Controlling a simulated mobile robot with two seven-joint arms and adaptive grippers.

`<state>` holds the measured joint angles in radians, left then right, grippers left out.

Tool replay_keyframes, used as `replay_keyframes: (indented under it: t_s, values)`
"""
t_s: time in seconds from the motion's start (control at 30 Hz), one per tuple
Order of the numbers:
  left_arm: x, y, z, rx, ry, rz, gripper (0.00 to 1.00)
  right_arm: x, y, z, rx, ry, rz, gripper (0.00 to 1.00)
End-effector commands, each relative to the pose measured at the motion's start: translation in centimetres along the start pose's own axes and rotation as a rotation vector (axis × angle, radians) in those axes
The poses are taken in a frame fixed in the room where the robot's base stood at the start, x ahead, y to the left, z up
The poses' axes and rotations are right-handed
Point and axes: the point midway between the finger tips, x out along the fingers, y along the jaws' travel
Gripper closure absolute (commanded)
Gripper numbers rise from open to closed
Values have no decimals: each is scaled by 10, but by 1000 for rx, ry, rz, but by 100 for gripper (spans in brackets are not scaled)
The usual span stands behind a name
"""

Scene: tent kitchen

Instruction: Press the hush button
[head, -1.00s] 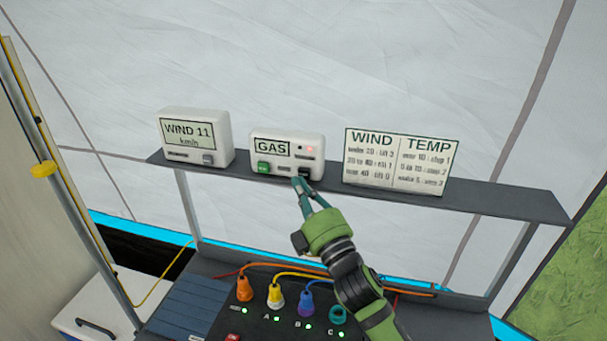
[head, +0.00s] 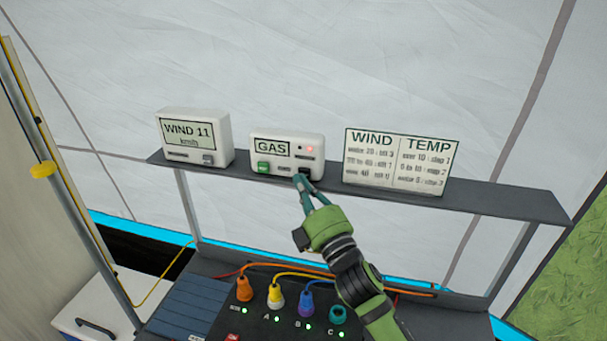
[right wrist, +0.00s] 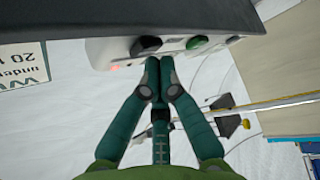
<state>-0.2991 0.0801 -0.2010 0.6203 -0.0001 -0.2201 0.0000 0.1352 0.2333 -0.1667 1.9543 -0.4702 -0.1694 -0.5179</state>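The white GAS unit (head: 287,145) stands on the shelf, with a lit red light (head: 310,149), a green button (head: 263,167) at its lower left and a black button (head: 305,169) at its lower right. I cannot read which one is marked hush. My right gripper (head: 301,179) is shut and empty, its fingertips just below and in front of the black button. In the right wrist view the closed fingertips (right wrist: 158,62) lie close by the black button (right wrist: 147,45), with the green button (right wrist: 198,42) beside it. I cannot tell whether they touch. My left gripper is not in view.
The grey shelf (head: 500,197) also holds a WIND 11 unit (head: 195,137) at left and a WIND/TEMP chart (head: 398,160) at right. Below, a dark panel (head: 265,327) carries several coloured plugs and cables. The space in front of the shelf is otherwise clear.

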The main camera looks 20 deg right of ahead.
Motion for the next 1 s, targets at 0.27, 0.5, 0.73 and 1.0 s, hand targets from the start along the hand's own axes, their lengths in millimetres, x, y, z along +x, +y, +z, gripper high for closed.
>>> replay_keyframes:
  t_s: [0.27,0.5,0.73,1.0]
  values:
    - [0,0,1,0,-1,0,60,1,0,1,0,0,0,100]
    - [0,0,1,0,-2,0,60,3,0,3,0,0,0,100]
    - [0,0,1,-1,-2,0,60,5,0,5,0,0,0,100]
    - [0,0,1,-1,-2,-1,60,6,0,7,0,0,0,100]
